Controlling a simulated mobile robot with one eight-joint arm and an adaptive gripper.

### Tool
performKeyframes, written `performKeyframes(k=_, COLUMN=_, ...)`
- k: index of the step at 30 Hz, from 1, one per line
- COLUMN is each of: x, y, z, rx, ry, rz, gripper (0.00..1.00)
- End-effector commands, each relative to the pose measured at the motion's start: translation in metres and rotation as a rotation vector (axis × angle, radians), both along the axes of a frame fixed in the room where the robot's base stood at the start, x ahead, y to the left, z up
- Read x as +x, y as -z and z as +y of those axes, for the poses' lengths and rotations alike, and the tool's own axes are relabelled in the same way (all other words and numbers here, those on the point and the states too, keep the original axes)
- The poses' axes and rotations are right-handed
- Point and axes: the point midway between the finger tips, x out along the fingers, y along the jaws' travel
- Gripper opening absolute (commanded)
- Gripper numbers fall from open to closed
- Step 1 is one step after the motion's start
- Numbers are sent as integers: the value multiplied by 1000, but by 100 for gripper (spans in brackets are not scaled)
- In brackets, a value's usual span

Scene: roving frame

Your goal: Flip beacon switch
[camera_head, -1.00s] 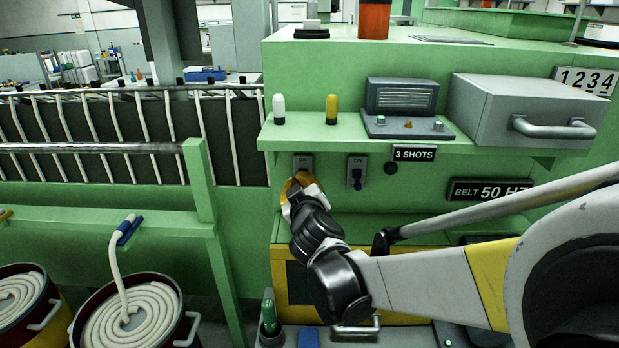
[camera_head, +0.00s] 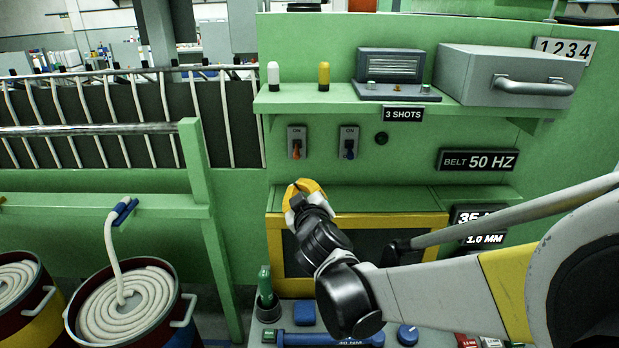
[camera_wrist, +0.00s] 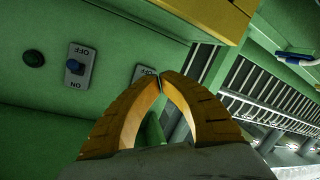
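Two toggle switches sit on the green panel below the shelf. The left switch (camera_head: 297,143) has an orange lever and the right switch (camera_head: 348,143) a blue one; both levers point down, away from the ON label. A white beacon lamp (camera_head: 273,76) and an amber one (camera_head: 323,76) stand above them. My gripper (camera_head: 304,184) is below the left switch, apart from it, empty. In the wrist view, which is upside down, its yellow fingertips (camera_wrist: 162,83) meet. They hide most of the left switch plate (camera_wrist: 144,72); the blue-lever switch (camera_wrist: 80,66) is clear.
A shelf (camera_head: 300,102) overhangs the switches, with a grey radio-like box (camera_head: 390,70) on it. A yellow-framed dark opening (camera_head: 285,262) lies below. Free air lies between gripper and panel.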

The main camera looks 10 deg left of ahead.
Motion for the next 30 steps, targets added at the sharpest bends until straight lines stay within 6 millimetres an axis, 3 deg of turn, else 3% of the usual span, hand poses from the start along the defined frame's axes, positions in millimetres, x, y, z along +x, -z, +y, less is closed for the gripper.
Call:
performKeyframes(k=10, x=0, y=1, z=-2, rx=0, ry=3, rz=1, gripper=0)
performKeyframes(k=14, x=2, y=0, z=-32, rx=9, ry=55, rz=36, gripper=0)
performKeyframes(k=17, x=-1, y=1, z=-88, rx=25, ry=153, rz=106, gripper=0)
performKeyframes(k=20, x=-19, y=9, z=-162, rx=55, ry=282, rz=214, gripper=0)
performKeyframes(k=24, x=-67, y=33, z=-255, rx=108, ry=446, rz=385, gripper=0)
performKeyframes(k=27, x=-115, y=57, z=-305, rx=154, ry=544, rz=511, gripper=0)
performKeyframes(k=30, x=-166, y=85, z=-341, rx=205, ry=618, rz=633, gripper=0)
